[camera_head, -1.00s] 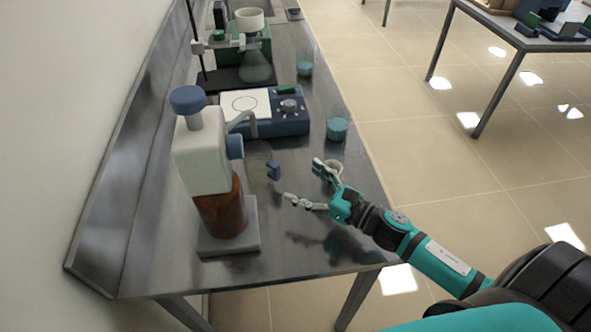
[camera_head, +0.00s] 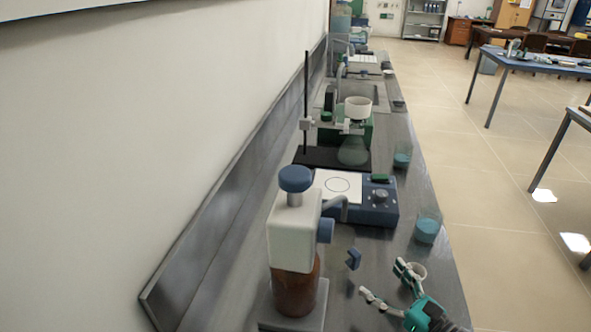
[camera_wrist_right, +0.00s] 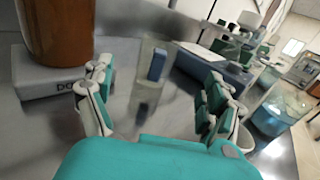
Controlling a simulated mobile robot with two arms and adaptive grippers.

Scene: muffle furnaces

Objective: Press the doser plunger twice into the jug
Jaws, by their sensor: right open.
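The doser is a white head (camera_head: 292,236) with a blue plunger knob (camera_head: 295,179) on top, raised on a pale stem. Below it is a brown bottle (camera_head: 296,289) on a grey base. The bottle also shows in the wrist view (camera_wrist_right: 58,30). The clear jug (camera_head: 341,243) stands right of the doser, with a blue handle (camera_head: 354,259) facing my right gripper. In the wrist view the jug (camera_wrist_right: 149,92) stands ahead between the fingers, apart from them. My right gripper (camera_head: 384,279) is open and empty, just in front of the jug. My left gripper is out of view.
A blue instrument (camera_head: 372,205) with a white plate stands behind the jug. A beaker of blue liquid (camera_head: 428,228) is near the bench's right edge. A wall runs along the left.

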